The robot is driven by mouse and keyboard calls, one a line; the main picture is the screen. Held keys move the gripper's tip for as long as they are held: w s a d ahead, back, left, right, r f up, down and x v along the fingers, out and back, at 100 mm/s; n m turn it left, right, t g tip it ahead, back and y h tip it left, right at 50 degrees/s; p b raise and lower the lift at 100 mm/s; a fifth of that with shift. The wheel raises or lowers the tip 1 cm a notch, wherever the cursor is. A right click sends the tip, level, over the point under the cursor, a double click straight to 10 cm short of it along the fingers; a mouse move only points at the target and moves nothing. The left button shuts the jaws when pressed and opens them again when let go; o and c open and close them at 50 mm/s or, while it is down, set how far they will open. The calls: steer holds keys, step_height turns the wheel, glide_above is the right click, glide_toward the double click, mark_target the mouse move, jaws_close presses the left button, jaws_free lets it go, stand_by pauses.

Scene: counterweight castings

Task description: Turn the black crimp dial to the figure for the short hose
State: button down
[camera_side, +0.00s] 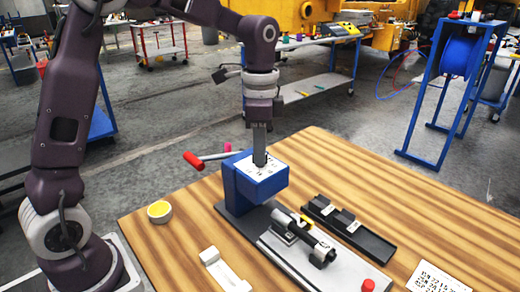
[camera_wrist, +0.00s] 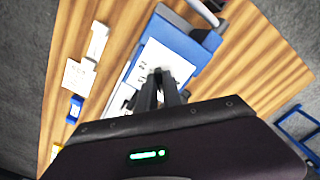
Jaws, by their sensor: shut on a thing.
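A blue crimp press (camera_side: 252,188) stands on the wooden table, with a white figure plate (camera_side: 245,168) on its top. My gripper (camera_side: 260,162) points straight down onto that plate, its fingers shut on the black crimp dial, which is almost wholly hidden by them. In the wrist view the fingertips (camera_wrist: 160,76) meet over the white plate (camera_wrist: 172,62) on the blue press (camera_wrist: 200,45). The marks on the plate are too small to read, and I cannot tell where the dial points. A white card with printed lines (camera_side: 437,278) lies at the table's front right, also unreadable.
A red-handled lever (camera_side: 194,161) sticks out left of the press. In front lie a grey plate with a dark cylindrical part (camera_side: 305,240), a black tray (camera_side: 375,243) with dark blocks, and a red button (camera_side: 368,285). A yellow-filled bowl (camera_side: 159,211) and white holder (camera_side: 225,274) stand left.

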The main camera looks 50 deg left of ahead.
stand_by(0.3)
steer(key=c, duration=1.5)
jaws_free()
step_height(320, 180, up, 7)
steer(key=shift+r, duration=0.1)
steer(key=s+r+n+t, duration=0.3)
steer(key=s+n, duration=0.2)
steer(key=s, duration=0.8)
steer(key=s+f+n+t, duration=0.2)
steer(key=s+f+n, duration=0.2)
steer(key=s, duration=0.6)
steer(key=shift+s+d+f+t, duration=0.15)
steer(key=shift+d+f+t, duration=0.15)
steer(key=shift+d+f, duration=0.15)
